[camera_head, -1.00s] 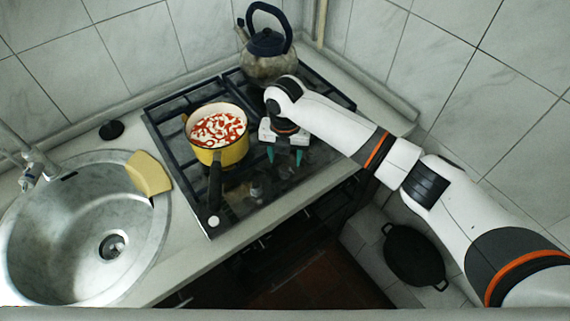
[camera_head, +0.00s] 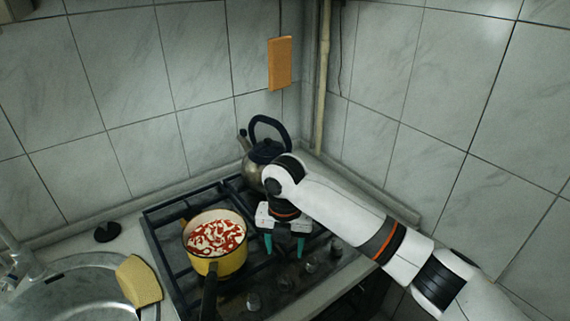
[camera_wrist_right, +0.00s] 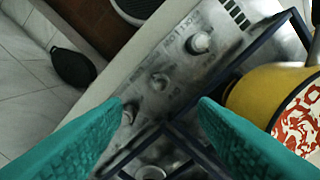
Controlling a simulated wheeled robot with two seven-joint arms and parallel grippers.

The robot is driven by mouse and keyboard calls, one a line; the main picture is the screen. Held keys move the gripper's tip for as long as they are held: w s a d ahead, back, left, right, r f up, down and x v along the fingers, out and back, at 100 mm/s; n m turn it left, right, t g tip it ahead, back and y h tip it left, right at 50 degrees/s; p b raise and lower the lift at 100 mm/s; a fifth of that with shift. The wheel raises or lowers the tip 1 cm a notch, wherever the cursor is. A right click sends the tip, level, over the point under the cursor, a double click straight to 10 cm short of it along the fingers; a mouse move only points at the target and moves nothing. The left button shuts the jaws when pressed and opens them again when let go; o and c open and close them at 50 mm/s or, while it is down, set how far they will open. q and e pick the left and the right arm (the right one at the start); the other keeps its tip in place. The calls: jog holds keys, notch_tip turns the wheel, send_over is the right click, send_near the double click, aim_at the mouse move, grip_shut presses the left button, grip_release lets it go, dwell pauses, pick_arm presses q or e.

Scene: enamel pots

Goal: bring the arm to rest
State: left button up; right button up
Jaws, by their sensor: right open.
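My right gripper (camera_head: 284,246) is open and empty over the front right part of the stove (camera_head: 170,249), with its teal fingers pointing down. The right wrist view shows both fingers spread apart (camera_wrist_right: 160,108), with stove knobs (camera_wrist_right: 200,42) and grate bars beyond them. A yellow pot (camera_head: 228,264) with red and white contents stands on the stove just left of the gripper, apart from it. The pot also shows at the right of the wrist view (camera_wrist_right: 252,92). My left gripper is not in view.
A kettle (camera_head: 252,163) with a dark handle stands at the back of the stove, partly behind my right arm. A sink (camera_head: 75,296) with a yellow sponge-like item (camera_head: 138,281) on its edge is at left. A dark pan (camera_wrist_right: 72,67) lies low on the tiled floor.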

jog(key=s+f+m+y, duration=0.1)
jog(key=s+f+m, duration=0.1)
jog(key=s+a+f+m+y, duration=0.1)
jog(key=s+f+m, duration=0.1)
jog(key=s, duration=0.1)
jog(key=s+a+f+m, duration=0.1)
jog(key=s+f+m, duration=0.1)
jog(key=f, duration=0.1)
jog(key=shift+s+y, duration=0.2)
jog(key=shift+y, duration=0.2)
jog(key=s+d+f+m+t+h, duration=0.1)
jog(key=s+d+f+m+t, duration=0.15)
jog(key=s+d+m, duration=0.95)
jog(key=s+d+f+m+t+h, duration=0.1)
jog(key=s+d+f+m+h, duration=0.15)
jog(key=s+d+m, duration=0.95)
jog(key=w+a+f+m+g, duration=0.1)
jog(key=w+f, duration=0.1)
jog(key=f, duration=1)
jog(key=w+a+f+m, duration=0.1)
jog(key=f, duration=1.2)
jog(key=s+d+f, duration=0.1)
jog(key=s+f, duration=0.7)
jog(key=f, duration=0.1)
jog(key=s+d+f+g, duration=0.1)
jog(key=s+d+f, duration=0.1)
jog(key=s+f, duration=0.6)
jog(key=shift+s+d+f+y, duration=0.3)
jog(key=shift+s+f+y, duration=0.1)
jog(key=shift+s, duration=0.2)
